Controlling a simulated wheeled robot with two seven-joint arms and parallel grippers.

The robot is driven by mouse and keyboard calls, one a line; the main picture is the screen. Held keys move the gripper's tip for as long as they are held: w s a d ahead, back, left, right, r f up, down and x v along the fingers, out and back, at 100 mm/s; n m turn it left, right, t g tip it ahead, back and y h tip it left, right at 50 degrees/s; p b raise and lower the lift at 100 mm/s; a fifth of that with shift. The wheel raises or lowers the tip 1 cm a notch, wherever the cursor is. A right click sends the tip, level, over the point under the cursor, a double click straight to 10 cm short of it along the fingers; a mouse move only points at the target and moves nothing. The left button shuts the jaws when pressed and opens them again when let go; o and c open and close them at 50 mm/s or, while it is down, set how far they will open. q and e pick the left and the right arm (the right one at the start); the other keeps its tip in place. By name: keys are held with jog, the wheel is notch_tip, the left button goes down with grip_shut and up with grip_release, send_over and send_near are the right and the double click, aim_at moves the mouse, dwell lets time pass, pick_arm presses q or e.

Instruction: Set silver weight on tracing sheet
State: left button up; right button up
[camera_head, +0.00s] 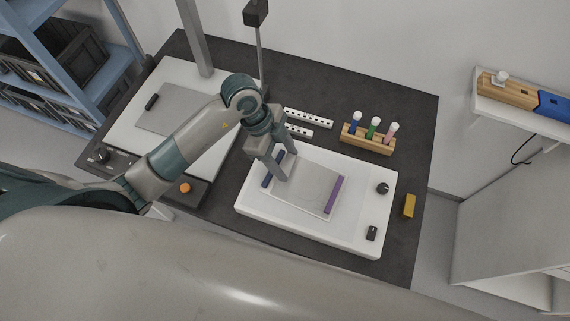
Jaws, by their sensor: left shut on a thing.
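The tracing sheet (306,187) is a pale grey sheet lying on a white panel (359,210). A dark blue bar (267,182) lies along its left edge and a purple bar (335,193) along its right edge. I cannot tell whether that thing touches the sheet. My right gripper is not in view.
A wooden rack (367,141) with several capped tubes stands behind the panel. Two white perforated strips (308,118) lie near it. Dark knobs (383,188) sit on the panel's right side, and a yellow block (409,205) lies beyond. A second white panel (128,124) is at left.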

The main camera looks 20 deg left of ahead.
aim_at(285, 166)
pick_arm(q)
notch_tip(285, 166, down, 4)
jog(key=shift+r+p, duration=0.25)
jog(key=shift+p, duration=0.45)
jog(key=shift+f, duration=0.25)
jog(key=o, duration=1.3)
jog(key=shift+r, duration=0.1)
jog(key=shift+b+v, duration=1.55)
jog(key=shift+v, duration=4.4)
